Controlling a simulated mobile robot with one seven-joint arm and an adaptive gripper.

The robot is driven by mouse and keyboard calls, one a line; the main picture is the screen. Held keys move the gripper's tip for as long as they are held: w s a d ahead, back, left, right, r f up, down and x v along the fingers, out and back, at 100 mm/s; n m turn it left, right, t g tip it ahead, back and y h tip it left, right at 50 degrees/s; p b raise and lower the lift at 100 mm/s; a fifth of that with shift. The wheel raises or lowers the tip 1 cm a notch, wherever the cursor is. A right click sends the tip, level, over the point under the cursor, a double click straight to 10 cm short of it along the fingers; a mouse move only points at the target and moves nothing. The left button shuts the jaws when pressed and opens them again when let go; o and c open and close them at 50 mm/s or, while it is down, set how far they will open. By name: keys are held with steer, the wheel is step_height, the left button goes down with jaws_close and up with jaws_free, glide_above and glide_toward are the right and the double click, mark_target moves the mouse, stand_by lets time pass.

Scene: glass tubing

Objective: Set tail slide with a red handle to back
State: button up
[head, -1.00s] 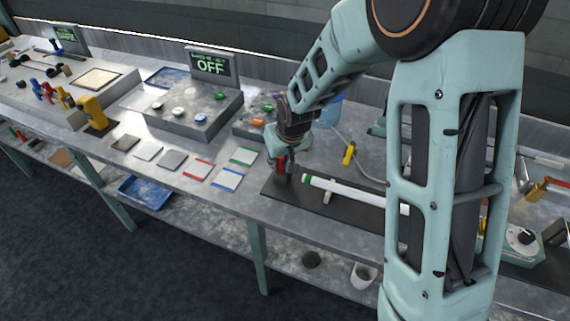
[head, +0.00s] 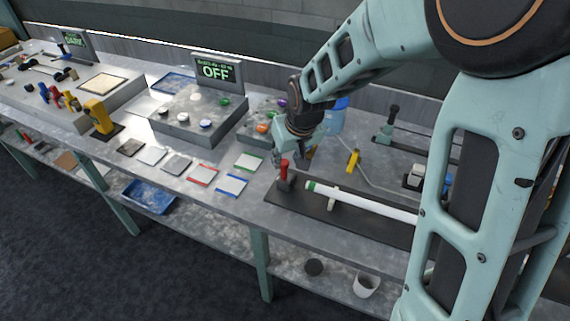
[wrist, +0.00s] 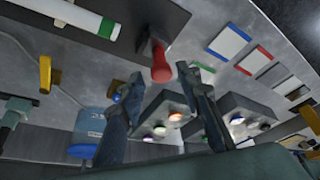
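The tail slide's red handle (head: 284,171) stands upright at the left end of a dark base plate (head: 288,196) in the head view. In the wrist view the red handle (wrist: 160,62) shows above and between my fingertips, apart from them. A white tube with a green end (head: 360,203) lies along the plate on a small support; its end also shows in the wrist view (wrist: 80,18). My gripper (wrist: 158,75) is open and empty. In the head view my gripper (head: 293,156) is just behind the red handle, its fingers partly hidden.
A button box (head: 198,112) with an OFF display (head: 215,70) stands to the left, with a smaller button box (head: 262,124) nearer my gripper. A blue container (head: 333,117) and a yellow handle (head: 353,161) are behind the plate. Flat sample cards lie left of it.

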steer(key=v, duration=0.5)
steer(key=shift+s+r, duration=0.15)
steer(key=shift+r, duration=0.2)
